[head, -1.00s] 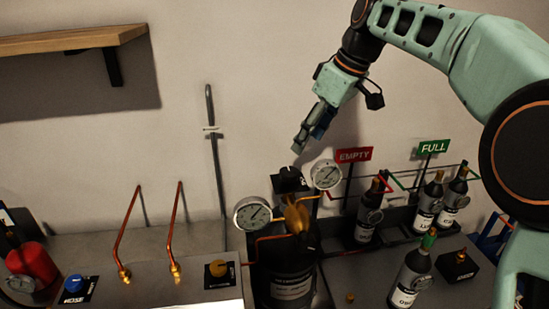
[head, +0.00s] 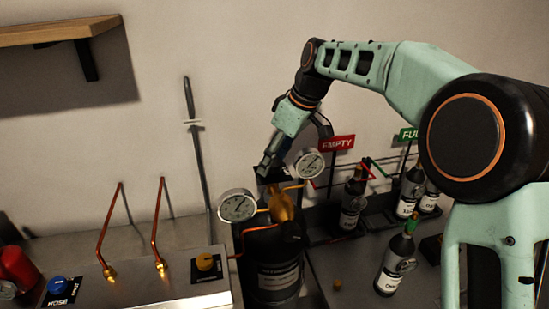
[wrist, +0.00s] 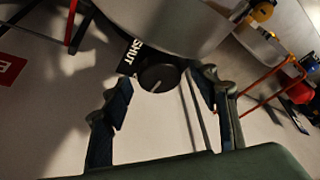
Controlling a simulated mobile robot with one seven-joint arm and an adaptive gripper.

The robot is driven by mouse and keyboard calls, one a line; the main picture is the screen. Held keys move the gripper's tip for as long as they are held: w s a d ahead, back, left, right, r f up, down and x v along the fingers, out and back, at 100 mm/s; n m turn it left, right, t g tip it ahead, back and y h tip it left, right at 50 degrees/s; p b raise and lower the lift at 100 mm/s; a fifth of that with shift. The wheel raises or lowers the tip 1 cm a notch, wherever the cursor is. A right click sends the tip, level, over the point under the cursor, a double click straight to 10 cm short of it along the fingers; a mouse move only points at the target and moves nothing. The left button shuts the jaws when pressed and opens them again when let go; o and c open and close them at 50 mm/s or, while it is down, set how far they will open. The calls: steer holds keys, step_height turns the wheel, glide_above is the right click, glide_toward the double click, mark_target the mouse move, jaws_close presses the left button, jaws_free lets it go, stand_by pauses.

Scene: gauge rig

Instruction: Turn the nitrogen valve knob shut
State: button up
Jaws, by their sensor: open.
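A round black knob (wrist: 158,77) with a pale pointer line shows in the wrist view, beside a black plate (wrist: 131,56) lettered SHUT. The pointer line slants and is not aimed squarely at the lettering. My gripper (wrist: 160,90) is open, with one finger to each side of the knob; I cannot tell whether either touches it. In the head view my gripper (head: 266,168) is at the black plate (head: 270,179) behind the dark cylinder (head: 272,262), and hides the knob. No nitrogen label is readable.
Two round gauges, left (head: 238,206) and right (head: 309,164), stand close to my gripper. The EMPTY sign (head: 337,143) and dark bottles (head: 353,203) are to the right. A yellow knob (head: 205,262) and a blue knob (head: 57,285) sit on the grey bench at left.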

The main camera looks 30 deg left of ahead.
steer(key=shift+c, duration=0.4)
steer(key=c, duration=1.1)
steer(key=shift+m, duration=0.4)
steer(key=m+t, duration=0.1)
steer(key=m, duration=0.2)
steer(key=shift+s+a+r+m+t, duration=0.1)
steer(key=shift+s+m+t, duration=0.1)
steer(key=shift+m+t, duration=0.2)
steer(key=m, duration=0.2)
steer(key=m+t+h, duration=0.1)
steer(key=m, duration=0.1)
steer(key=shift+s+a+m+h, duration=0.1)
steer(key=shift+a+m+h, duration=0.05)
steer(key=shift+m+h, duration=0.15)
steer(key=m+t+h+p, duration=0.1)
steer(key=m, duration=0.3)
steer(key=shift+a, duration=0.1)
steer(key=m+h+p, duration=0.1)
steer(key=m+h, duration=0.1)
steer(key=m, duration=0.2)
steer(key=shift+m+p, duration=0.3)
steer(key=shift+p, duration=0.1)
